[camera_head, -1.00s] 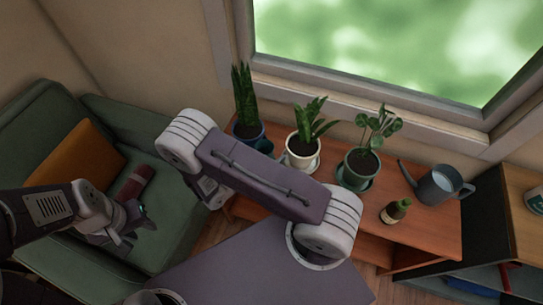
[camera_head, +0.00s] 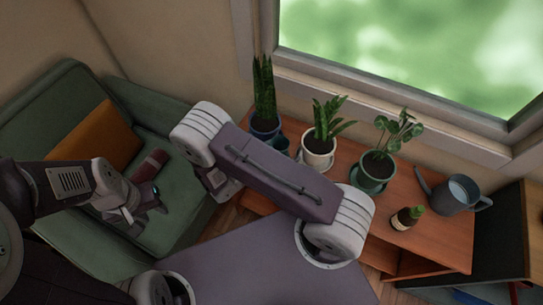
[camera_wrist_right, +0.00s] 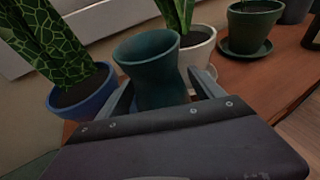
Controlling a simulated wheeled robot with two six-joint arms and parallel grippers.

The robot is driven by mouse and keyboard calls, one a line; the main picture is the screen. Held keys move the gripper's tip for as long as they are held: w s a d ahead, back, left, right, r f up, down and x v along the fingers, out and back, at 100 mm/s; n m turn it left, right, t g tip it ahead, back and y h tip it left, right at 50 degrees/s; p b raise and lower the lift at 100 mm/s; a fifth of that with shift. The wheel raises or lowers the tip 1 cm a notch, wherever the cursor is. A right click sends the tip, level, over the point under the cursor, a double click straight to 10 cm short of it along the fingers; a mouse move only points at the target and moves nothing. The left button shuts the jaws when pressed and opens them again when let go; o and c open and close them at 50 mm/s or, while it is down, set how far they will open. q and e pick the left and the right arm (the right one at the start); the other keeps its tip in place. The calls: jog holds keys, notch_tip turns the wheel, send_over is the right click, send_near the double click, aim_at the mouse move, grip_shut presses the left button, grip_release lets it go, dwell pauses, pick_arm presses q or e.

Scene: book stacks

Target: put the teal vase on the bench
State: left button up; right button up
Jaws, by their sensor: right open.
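The teal vase (camera_wrist_right: 150,65) stands close in front of my right gripper (camera_wrist_right: 162,78) in the right wrist view. The right gripper is open, with one finger on each side of the vase's body. The vase's lower part is hidden by the gripper. In the head view, a dark teal bit of the vase (camera_head: 279,143) shows behind my right forearm, which hides the right gripper. The wooden bench (camera_head: 440,240) stands under the window. My left gripper (camera_head: 143,203) is over the green armchair, and its jaws are too unclear to judge.
A blue pot (camera_wrist_right: 85,105), a white pot (camera_head: 318,158) and a green pot (camera_head: 372,175) with plants stand close along the bench. The armchair (camera_head: 185,205) holds an orange cushion (camera_head: 100,140).

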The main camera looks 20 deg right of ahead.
jog(key=v, duration=1)
jog(key=shift+a, duration=0.3)
